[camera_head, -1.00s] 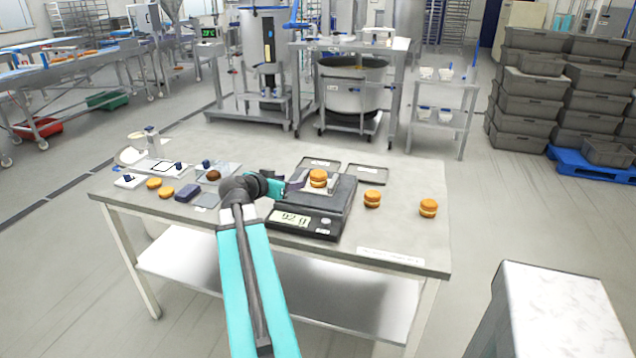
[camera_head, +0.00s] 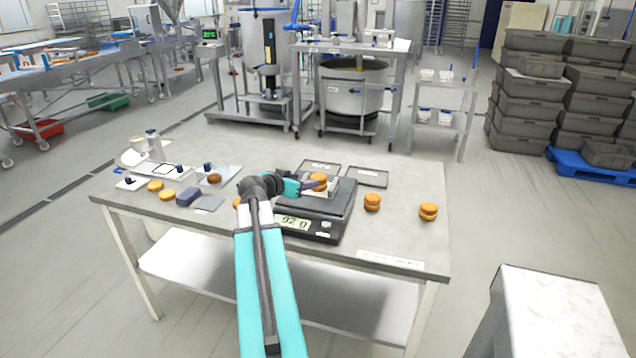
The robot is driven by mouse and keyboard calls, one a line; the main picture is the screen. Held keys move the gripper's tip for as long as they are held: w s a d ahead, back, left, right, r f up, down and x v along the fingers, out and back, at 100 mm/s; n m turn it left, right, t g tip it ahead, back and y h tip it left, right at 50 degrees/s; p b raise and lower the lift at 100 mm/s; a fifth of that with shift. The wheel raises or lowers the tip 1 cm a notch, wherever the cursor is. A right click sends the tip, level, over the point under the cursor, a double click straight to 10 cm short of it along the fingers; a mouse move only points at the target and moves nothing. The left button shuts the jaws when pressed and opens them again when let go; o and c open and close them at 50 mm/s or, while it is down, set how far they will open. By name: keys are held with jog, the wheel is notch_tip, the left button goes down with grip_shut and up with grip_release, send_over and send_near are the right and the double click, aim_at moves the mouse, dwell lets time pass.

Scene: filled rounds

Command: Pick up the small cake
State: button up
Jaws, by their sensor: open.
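A small cake (camera_head: 319,180), orange-brown with a pale filling band, sits on the scale (camera_head: 318,208), whose display reads about 92. My gripper (camera_head: 314,186) reaches in from the left, its dark fingers at the left side of this cake. It is open; whether the fingers straddle the cake is too small to tell. Two similar cakes stand on the table to the right of the scale, one nearer (camera_head: 372,202) and one farther right (camera_head: 428,211). Another orange-brown piece (camera_head: 237,203) shows partly behind my arm.
The steel table (camera_head: 400,240) also holds flat orange rounds (camera_head: 161,190), a dark blue block (camera_head: 188,196) and a white board (camera_head: 160,169) on the left. The right front of the table is mostly clear.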

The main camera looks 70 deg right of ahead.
jog(key=shift+p+x, duration=0.35)
jog(key=shift+x, duration=1.4)
jog(key=shift+p+x, duration=1.2)
jog(key=shift+x, duration=1)
jog(key=shift+s+d+f, duration=0.1)
jog(key=shift+d+f, duration=0.1)
jog(key=shift+d, duration=0.2)
jog(key=shift+c, duration=0.5)
jog(key=shift+c, duration=1.4)
